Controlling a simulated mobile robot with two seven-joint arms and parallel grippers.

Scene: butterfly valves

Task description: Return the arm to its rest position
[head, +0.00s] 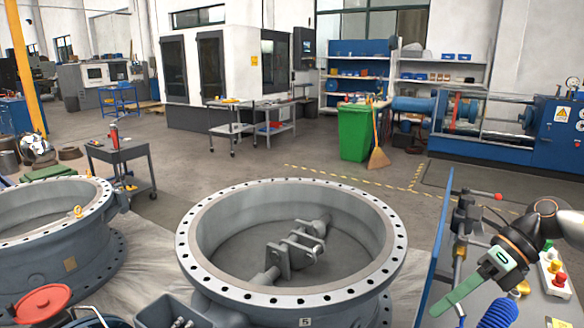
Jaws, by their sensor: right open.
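My right arm (562,228) comes in from the right edge. My right gripper (478,278) hangs low at the right, beside a blue panel with fittings, and it is open. A green part runs from it down to the left, and no object shows held in it. It is apart from the large grey valve body (205,268) in the front middle, whose round flange has bolt holes. Inside that body a shaft with brackets (295,248) lies across the bore. A second grey valve body (95,232) stands at the left. My left gripper is not in view.
A blue panel edge (436,250) and a push-button box (556,287) are close to my right gripper. A dark bin (160,312) and a red round part (42,302) are in front at the left. A green bin (354,134) stands behind, with open floor before it.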

